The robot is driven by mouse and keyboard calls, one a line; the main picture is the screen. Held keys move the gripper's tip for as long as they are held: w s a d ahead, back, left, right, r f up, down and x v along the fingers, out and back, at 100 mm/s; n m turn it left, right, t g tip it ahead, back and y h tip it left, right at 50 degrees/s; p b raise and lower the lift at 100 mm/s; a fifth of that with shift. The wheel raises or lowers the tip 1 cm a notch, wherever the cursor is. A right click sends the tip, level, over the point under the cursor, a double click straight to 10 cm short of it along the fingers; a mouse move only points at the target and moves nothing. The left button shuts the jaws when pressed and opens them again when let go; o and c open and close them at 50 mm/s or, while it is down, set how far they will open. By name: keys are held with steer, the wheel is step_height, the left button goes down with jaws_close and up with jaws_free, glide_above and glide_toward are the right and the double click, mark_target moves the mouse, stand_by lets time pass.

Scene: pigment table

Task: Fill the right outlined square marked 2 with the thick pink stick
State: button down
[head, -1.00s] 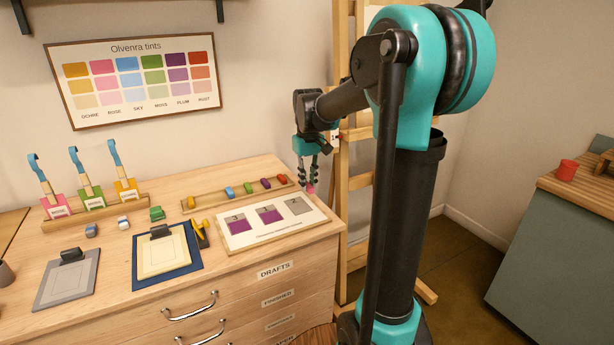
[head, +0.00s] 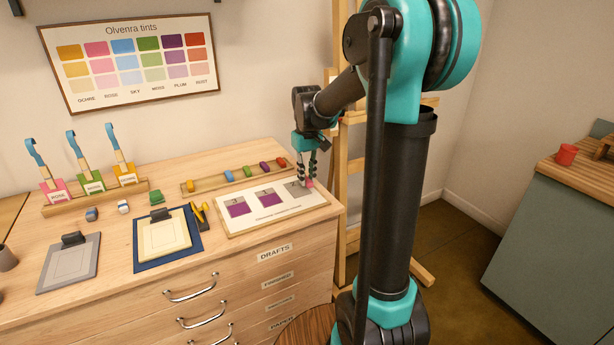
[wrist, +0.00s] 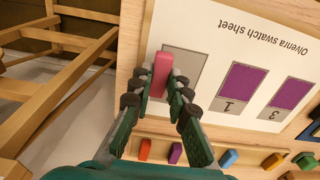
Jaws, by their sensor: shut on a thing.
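My gripper (head: 308,179) is shut on the thick pink stick (wrist: 162,72), which points down at the swatch sheet (wrist: 215,22). In the head view the stick (head: 309,184) shows as a small pink tip at the right outlined square (head: 293,190). That square (wrist: 192,61) is grey in the wrist view, with the stick over its left part. I cannot tell whether the stick's end touches the paper. The square's number is hidden. The other two squares, marked 1 (wrist: 243,83) and 3 (wrist: 290,93), are filled with purple.
A wooden rack (head: 215,183) with several coloured sticks lies behind the sheet. A clipboard on a blue mat (head: 144,262) and a yellow-black tool (head: 200,216) lie to its left. An easel (head: 356,190) stands close at the right, beyond the dresser's edge.

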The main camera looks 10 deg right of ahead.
mark_target(292, 194)
steer(key=shift+f, duration=0.9)
stand_by(0.4)
steer(key=shift+s+a+r, duration=0.1)
steer(key=shift+s+a, duration=0.1)
steer(key=shift+a, duration=0.45)
steer(key=shift+s+a, duration=0.2)
steer(key=shift+a, duration=0.45)
steer(key=shift+s+a, duration=0.25)
steer(key=shift+a, duration=0.45)
steer(key=shift+s+a, duration=0.2)
steer(key=shift+a, duration=0.45)
steer(key=shift+w+d, duration=0.3)
steer(key=shift+d, duration=0.6)
steer(key=shift+w+d, duration=0.25)
steer(key=shift+d, duration=0.6)
steer(key=shift+w+d, duration=0.3)
steer(key=shift+d, duration=0.6)
steer(key=shift+a, duration=0.15)
